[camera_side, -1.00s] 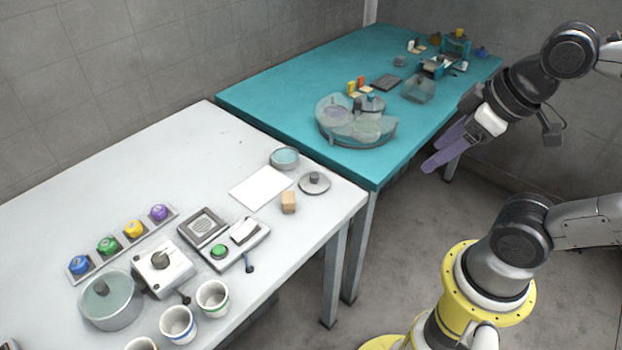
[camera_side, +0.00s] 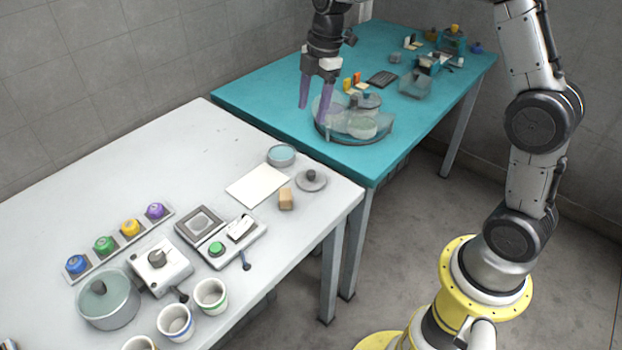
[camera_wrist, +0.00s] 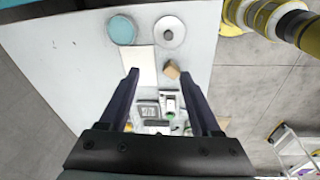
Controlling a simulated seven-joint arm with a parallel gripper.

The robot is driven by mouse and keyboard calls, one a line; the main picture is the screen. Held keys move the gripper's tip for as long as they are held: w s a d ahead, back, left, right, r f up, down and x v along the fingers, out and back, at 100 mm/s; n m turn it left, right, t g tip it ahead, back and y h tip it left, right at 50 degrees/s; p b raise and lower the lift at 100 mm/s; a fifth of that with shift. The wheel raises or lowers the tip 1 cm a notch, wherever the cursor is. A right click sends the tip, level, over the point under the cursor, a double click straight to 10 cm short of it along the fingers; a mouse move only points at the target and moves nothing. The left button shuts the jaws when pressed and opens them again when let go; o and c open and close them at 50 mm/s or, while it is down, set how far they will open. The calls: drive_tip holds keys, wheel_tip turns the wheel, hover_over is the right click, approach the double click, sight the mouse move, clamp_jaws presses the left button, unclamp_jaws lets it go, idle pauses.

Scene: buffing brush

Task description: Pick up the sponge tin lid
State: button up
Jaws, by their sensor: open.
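The sponge tin lid, a flat grey disc with a dark knob (camera_side: 311,181), lies on the white table near its right corner. It also shows at the top of the wrist view (camera_wrist: 169,32). The round tin with the teal sponge (camera_side: 282,155) stands just behind it, uncovered, and shows in the wrist view left of the lid (camera_wrist: 122,30). My gripper (camera_side: 313,110) is open and empty, fingers pointing down, raised above and behind the tin and lid in the side view. Its fingers also show in the wrist view (camera_wrist: 161,76), below the lid in the picture.
A white sheet (camera_side: 257,186) and a wooden block (camera_side: 286,199) lie near the lid. A device with a green button (camera_side: 217,249), a pot (camera_side: 109,300) and cups stand further left. The turquoise table (camera_side: 260,108) carries a clear round container (camera_side: 350,128) and other items.

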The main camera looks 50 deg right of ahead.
drive_tip(key=g, duration=0.1)
hover_over(311, 172)
drive_tip(key=f, duration=1.2)
drive_tip(key=shift+w+d+f, duration=0.1)
drive_tip(key=shift+d+f, duration=0.2)
drive_tip(key=shift+f, duration=0.1)
drive_tip(key=shift+a+f, duration=0.2)
drive_tip(key=shift+f, duration=2.6)
drive_tip(key=shift+c, duration=0.2)
clamp_jaws()
